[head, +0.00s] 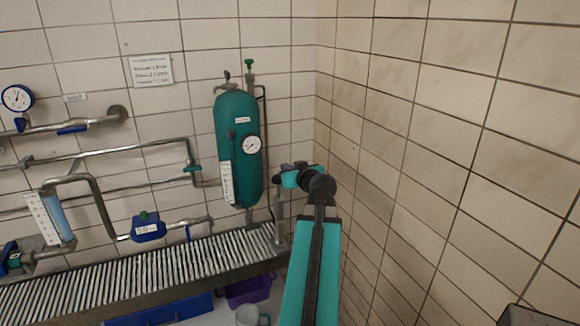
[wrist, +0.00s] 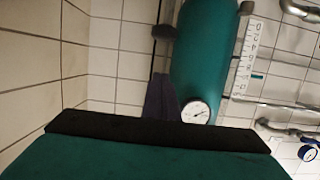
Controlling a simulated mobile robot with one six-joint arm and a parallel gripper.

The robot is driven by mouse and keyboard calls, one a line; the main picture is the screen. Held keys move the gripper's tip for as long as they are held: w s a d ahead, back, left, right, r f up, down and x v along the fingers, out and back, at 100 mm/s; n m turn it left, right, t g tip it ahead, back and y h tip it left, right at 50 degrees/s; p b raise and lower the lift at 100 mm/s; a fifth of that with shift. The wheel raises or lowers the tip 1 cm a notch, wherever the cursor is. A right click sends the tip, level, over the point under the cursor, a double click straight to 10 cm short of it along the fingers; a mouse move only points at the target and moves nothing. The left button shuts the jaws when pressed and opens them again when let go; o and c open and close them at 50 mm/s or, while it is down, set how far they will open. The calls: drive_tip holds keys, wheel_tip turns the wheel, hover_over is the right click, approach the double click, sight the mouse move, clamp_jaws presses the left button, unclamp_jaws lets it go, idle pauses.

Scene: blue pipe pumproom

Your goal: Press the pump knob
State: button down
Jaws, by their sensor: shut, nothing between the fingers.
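A small blue box with a white label (head: 148,229) sits on the pipe at the lower left in the head view. A green knob (head: 143,215) stands on its top; I take this as the pump and its knob. My gripper (head: 284,168) is well to the right of it, in front of the wall corner and beside the teal tank. The pump knob is not seen in the wrist view.
A slatted grate (head: 150,275) runs below the pipes. A purple bin (head: 248,291) is beneath. The tiled wall closes the right.

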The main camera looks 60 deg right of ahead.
drive_tip(key=p, duration=0.2)
hover_over(279, 188)
drive_tip(key=s+a, duration=0.1)
drive_tip(key=s, duration=0.1)
drive_tip(key=f, duration=0.1)
drive_tip(key=shift+w+f, duration=0.3)
drive_tip(key=shift+f, duration=0.05)
drive_tip(key=shift+s+a+f+p, duration=0.1)
drive_tip(key=shift+f+p, duration=0.65)
drive_tip(key=shift+f, duration=1.15)
drive_tip(key=shift+f, duration=0.1)
wheel_tip(279, 188, down, 6)
drive_tip(key=b, duration=1)
drive_tip(key=shift+a+f, duration=0.1)
